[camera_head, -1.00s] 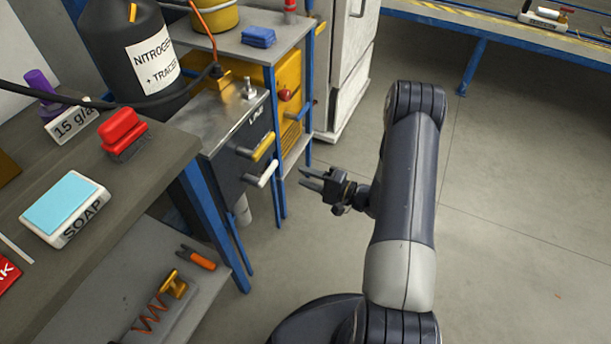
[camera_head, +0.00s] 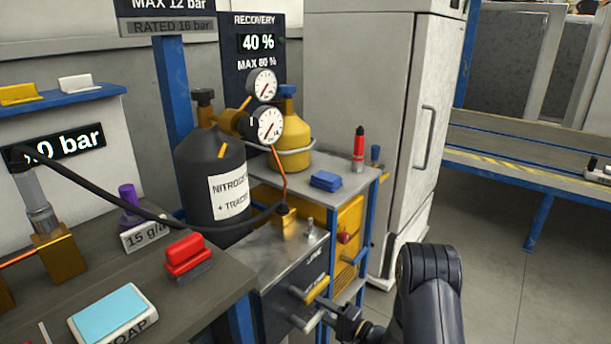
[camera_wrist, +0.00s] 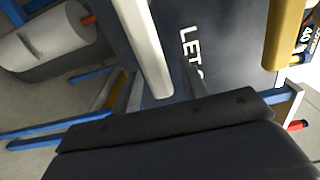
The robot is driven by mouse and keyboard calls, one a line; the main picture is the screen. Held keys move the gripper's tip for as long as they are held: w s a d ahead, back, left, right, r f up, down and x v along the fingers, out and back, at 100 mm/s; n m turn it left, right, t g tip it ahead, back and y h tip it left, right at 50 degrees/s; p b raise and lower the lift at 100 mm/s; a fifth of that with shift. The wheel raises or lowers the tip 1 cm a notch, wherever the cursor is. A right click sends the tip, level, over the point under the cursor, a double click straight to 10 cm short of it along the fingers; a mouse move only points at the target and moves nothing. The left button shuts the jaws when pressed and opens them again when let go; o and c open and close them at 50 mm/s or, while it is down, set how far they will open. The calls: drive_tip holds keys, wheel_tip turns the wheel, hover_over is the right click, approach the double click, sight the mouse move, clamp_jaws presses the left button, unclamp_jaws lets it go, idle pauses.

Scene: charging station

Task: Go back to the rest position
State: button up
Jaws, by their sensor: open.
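My gripper (camera_head: 336,318) is low in the head view, in front of the grey metal unit (camera_head: 285,255) with a yellow handle (camera_head: 316,290) and a white handle (camera_head: 312,318). Its tips overlap the area by the white handle there. In the wrist view my gripper (camera_wrist: 163,88) is open, its two thin fingers apart. The white handle (camera_wrist: 145,45) shows between or just beyond the fingers; I cannot tell whether they touch it. The yellow handle (camera_wrist: 284,35) is at the upper right of that view.
A black nitrogen cylinder (camera_head: 205,165) with a hose stands behind the unit. A bench (camera_head: 215,290) at left holds a red brush (camera_head: 186,252) and a soap box (camera_head: 108,315). A white cabinet (camera_head: 365,100) stands behind. Open floor (camera_head: 500,270) lies to the right.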

drive_tip(key=shift+d, duration=0.1)
idle(0.3)
drive_tip(key=p+v, duration=0.2)
drive_tip(key=v, duration=0.9)
drive_tip(key=b+x, duration=0.2)
drive_tip(key=x, duration=0.9)
drive_tip(key=shift+r, duration=0.15)
drive_tip(key=shift+r+n, duration=0.35)
drive_tip(key=shift+n, duration=0.35)
